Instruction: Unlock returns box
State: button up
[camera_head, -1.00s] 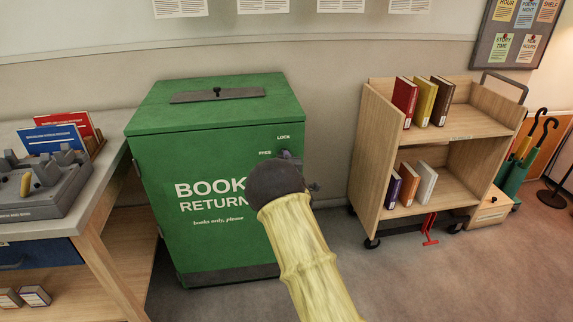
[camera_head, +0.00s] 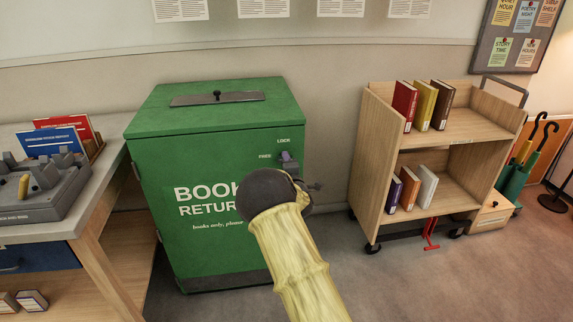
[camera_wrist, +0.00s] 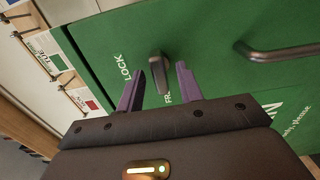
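The green returns box (camera_head: 165,150) stands against the wall, its front marked LOCK and FREE at the upper right. A small dark latch knob (camera_wrist: 157,62) sticks out of the green front beside these words in the wrist view. My gripper (camera_wrist: 160,70) is open, with one purple finger on each side of the knob. I cannot tell whether either finger touches it. In the head view my dark wrist and yellow sleeve hide part of the box front, and the knob is mostly hidden. A dark bar handle (camera_wrist: 278,53) is on the box to the right in the wrist view.
A desk (camera_head: 98,192) with a grey device (camera_head: 45,200) and upright cards stands close on the left. A wooden book cart (camera_head: 372,165) with several books stands to the right. Open carpet lies in front.

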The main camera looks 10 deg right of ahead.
jog(key=shift+s, duration=0.1)
jog(key=s+p, duration=0.1)
jog(key=s, duration=1.6)
jog(key=shift+s+d, duration=0.1)
